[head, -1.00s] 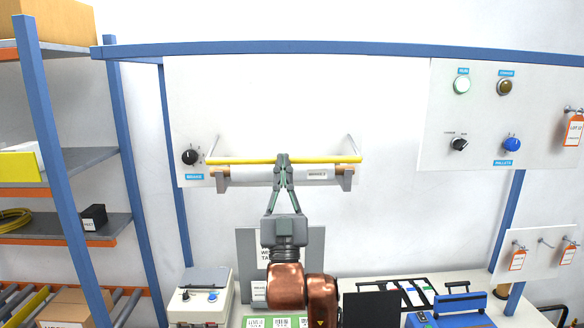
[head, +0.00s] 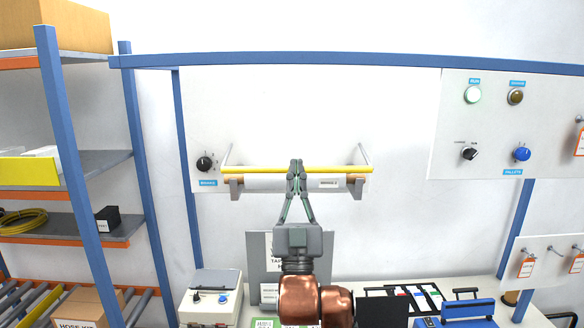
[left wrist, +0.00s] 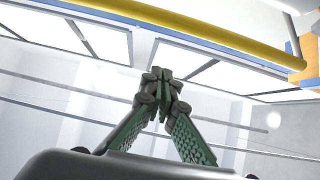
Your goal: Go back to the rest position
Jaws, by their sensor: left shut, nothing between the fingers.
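My left gripper (head: 294,166) is shut and empty, pointing up in front of the white board. In the left wrist view the shut fingertips (left wrist: 163,82) stand below the yellow bar (left wrist: 215,38), with a visible gap in the picture. The copper-coloured arm behind the gripper is mine. My right gripper does not show in either view.
The white board (head: 310,110) carries a black knob (head: 204,164) at left. A panel with lamps and knobs (head: 495,130) is at right. A shelf rack (head: 75,155) stands at left. The bench below holds a grey box (head: 212,298) and a blue device (head: 468,312).

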